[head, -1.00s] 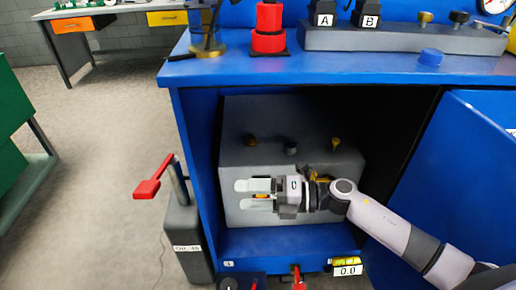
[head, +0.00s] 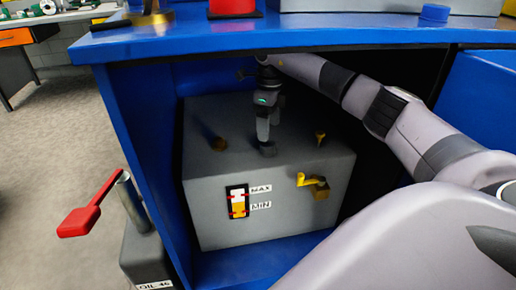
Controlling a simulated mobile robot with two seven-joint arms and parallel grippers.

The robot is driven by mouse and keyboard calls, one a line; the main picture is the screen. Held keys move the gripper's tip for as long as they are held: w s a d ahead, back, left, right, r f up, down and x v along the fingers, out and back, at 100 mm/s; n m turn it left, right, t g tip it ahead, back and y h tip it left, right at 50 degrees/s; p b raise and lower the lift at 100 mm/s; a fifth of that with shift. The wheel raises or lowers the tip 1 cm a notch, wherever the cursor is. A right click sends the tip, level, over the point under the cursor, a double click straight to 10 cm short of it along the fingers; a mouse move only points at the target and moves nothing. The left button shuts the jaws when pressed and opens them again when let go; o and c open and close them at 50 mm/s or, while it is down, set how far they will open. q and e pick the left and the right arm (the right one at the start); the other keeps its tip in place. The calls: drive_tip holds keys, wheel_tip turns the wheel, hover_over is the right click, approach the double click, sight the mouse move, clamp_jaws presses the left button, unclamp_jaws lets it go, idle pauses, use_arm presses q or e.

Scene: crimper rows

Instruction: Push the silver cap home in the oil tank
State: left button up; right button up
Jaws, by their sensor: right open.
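The oil tank (head: 230,218) is a grey box inside the blue cabinet, with a MAX/MIN level gauge and a yellow-handled tap on its front. The silver cap (head: 267,151) is a small grey plug at the middle of the tank's top, partly covered by my right gripper. My right gripper (head: 264,137) points straight down right above the cap, its fingers seen nearly edge-on. It is open; I cannot tell whether the fingers touch the cap or how deep the cap sits. My left gripper is not in view.
The blue cabinet top (head: 200,36) hangs close over my right arm. A red-handled lever (head: 90,212) stands outside at left.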

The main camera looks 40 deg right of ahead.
sight(269, 144)
drive_tip(key=f, duration=0.2)
drive_tip(key=f+b, duration=0.1)
drive_tip(key=f, duration=0.3)
drive_tip(key=shift+s+a+f+b, duration=0.1)
drive_tip(key=shift+s+b, duration=0.15)
drive_tip(key=shift+b, duration=0.05)
drive_tip(key=c, duration=1.1)
